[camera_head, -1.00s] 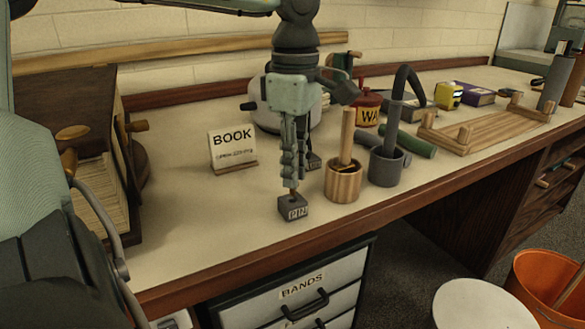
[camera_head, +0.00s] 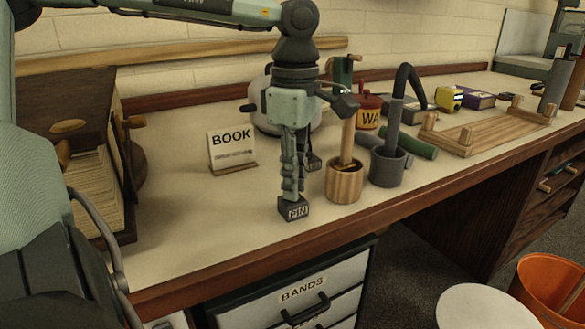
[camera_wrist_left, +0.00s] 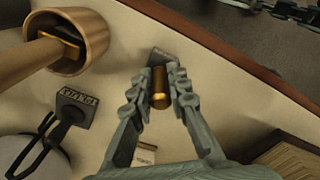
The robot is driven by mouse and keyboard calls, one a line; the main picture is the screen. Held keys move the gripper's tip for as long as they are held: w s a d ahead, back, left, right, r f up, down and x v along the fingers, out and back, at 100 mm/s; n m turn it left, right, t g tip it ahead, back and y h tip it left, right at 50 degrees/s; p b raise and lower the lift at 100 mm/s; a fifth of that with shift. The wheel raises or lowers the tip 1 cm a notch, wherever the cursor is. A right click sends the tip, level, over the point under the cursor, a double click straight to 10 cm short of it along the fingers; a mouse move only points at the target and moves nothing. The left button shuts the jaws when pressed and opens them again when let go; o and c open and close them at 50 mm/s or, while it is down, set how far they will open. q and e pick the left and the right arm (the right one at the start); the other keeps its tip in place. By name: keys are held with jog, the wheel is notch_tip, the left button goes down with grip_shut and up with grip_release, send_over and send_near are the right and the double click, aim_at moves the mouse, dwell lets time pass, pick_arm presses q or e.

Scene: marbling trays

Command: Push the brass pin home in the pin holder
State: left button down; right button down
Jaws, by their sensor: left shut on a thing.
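My left gripper (camera_head: 291,193) points straight down with its fingers shut on the brass pin (camera_wrist_left: 160,88). The pin shows as a short golden cylinder between the fingertips in the left wrist view. The pin holder (camera_head: 293,209) is a small dark grey block marked PIN on the bench, directly below the fingertips. It also shows just beyond the fingertips in the left wrist view (camera_wrist_left: 160,57). The fingertips are at or just above its top. The pin's lower end is hidden, so its depth cannot be told.
A wooden pot (camera_head: 344,186) and a dark grey pot (camera_head: 388,168) stand close right of the holder. A BOOK sign (camera_head: 231,148) stands behind left. A wooden rack (camera_head: 480,135) lies farther right. The bench front edge is near; the bench left of the holder is clear.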

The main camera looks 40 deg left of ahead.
pick_arm(q)
jog(key=shift+f, duration=0.25)
jog(key=c, duration=1.4)
grip_release()
jog(key=shift+r, duration=0.2)
notch_tip(320, 180, up, 12)
jog(key=shift+f, duration=0.1)
